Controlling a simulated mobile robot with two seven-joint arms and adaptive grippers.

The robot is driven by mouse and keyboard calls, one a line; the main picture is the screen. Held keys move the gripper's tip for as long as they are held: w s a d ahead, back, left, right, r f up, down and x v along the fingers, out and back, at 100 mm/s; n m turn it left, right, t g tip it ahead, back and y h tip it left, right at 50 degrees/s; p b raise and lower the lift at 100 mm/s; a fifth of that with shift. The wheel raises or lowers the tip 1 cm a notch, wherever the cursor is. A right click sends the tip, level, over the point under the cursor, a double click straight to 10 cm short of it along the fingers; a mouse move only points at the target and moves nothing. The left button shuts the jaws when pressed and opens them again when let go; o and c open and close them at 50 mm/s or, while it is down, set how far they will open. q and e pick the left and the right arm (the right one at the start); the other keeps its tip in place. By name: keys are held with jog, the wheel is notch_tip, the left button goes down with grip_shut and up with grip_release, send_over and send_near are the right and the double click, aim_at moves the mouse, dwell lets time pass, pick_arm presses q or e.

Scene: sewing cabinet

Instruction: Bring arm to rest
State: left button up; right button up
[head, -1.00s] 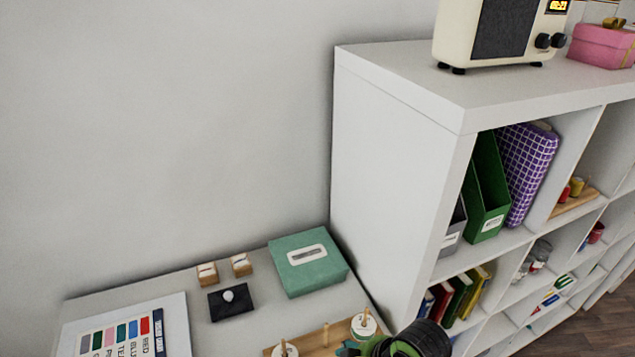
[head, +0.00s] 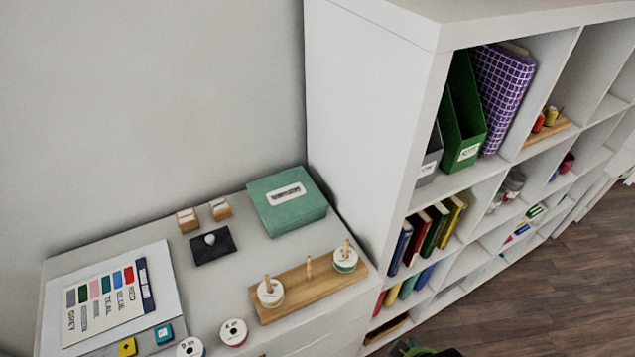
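Neither gripper can be made out clearly. A small dark and green part (head: 425,350), likely of my own arm, shows at the bottom edge of the head view, in front of the shelf's lower part. Its fingertips are not visible. My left arm is not in view. The grey cabinet top (head: 130,246) lies at the lower left. On it stands a wooden board with pegs (head: 314,290), holding a white spool (head: 271,292) on its left peg and another white spool (head: 345,259) on its right peg. The middle peg is bare.
A white cubby shelf (head: 375,110) with books and files stands right of the cabinet. A teal box (head: 288,203), a dark pad (head: 213,249), small wooden blocks (head: 187,221), a colour chart (head: 105,298) and loose spools (head: 233,333) are on the cabinet. Wooden floor (head: 520,310) is open at right.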

jog(key=s+f+g+b, duration=0.1)
jog(key=s+f+b, duration=0.15)
jog(key=f, duration=1.05)
jog(key=s+f+b, duration=0.2)
jog(key=s+f, duration=0.1)
jog(key=f, duration=1)
jog(key=s+d+f+g+b, duration=0.1)
jog(key=s+d+f+b, duration=0.2)
jog(key=s+f, duration=1)
jog(key=shift+s+b, duration=0.25)
jog(key=shift+b, duration=0.2)
